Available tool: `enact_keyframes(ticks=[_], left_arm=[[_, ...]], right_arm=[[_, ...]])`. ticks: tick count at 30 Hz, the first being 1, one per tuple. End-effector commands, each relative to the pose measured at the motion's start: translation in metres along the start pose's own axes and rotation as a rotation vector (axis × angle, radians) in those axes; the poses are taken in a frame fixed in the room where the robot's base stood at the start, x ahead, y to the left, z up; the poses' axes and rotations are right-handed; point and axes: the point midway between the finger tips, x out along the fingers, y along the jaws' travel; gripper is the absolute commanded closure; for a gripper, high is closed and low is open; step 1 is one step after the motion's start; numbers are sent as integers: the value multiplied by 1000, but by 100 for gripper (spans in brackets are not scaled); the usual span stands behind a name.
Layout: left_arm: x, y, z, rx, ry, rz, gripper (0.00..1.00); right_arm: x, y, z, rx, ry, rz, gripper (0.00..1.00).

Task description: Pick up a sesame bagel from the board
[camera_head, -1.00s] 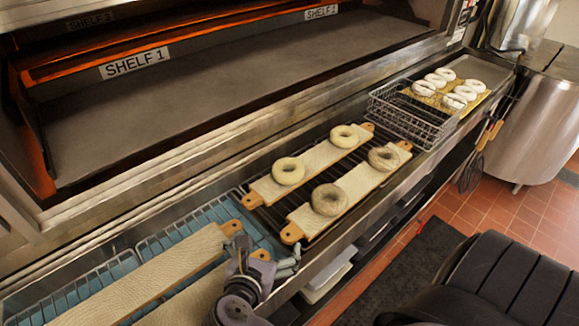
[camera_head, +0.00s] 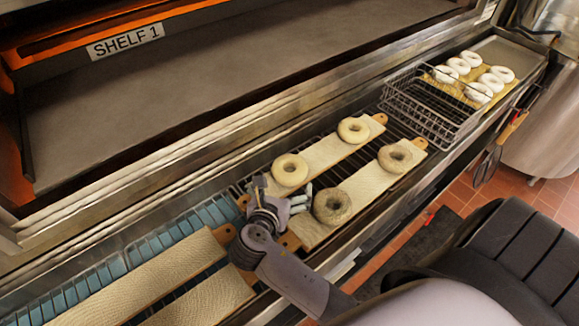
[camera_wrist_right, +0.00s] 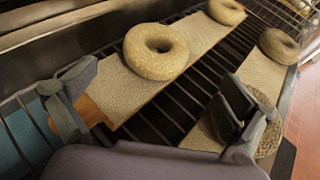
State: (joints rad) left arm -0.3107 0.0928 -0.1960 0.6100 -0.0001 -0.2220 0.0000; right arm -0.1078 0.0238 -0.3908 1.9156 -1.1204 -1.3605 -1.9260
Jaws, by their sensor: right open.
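Two long bagel boards lie side by side. The back board (camera_head: 318,158) holds two pale bagels, a near one (camera_head: 290,170) and a far one (camera_head: 353,130). The front board (camera_head: 366,183) holds a dark speckled bagel (camera_head: 332,206) and a lighter speckled one (camera_head: 394,158); I cannot tell surely which coating is sesame. My right gripper (camera_head: 282,194) is open and empty near the boards' handle ends. In the right wrist view, the near pale bagel (camera_wrist_right: 156,51) lies ahead between the spread fingers; one finger partly hides the dark bagel (camera_wrist_right: 271,138). My left gripper is out of view.
Two empty boards (camera_head: 150,277) lie on blue racks at the lower left. A wire basket (camera_head: 430,108) stands beyond the bagel boards, near a tray of several white bagels (camera_head: 478,90). The oven opening (camera_head: 230,75) is behind. A metal kettle (camera_head: 545,140) stands at the right.

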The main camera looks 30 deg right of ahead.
Motion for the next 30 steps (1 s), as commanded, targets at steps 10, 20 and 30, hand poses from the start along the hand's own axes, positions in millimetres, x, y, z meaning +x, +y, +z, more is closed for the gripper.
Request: enact_keyframes(ticks=[10,20,30], left_arm=[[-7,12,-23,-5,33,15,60],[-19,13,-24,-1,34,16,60],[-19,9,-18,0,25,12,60]], right_arm=[[36,0,0,0,0,-1,0],[78,4,-1,0,0,-2,0],[84,4,-2,1,1,0,2]])
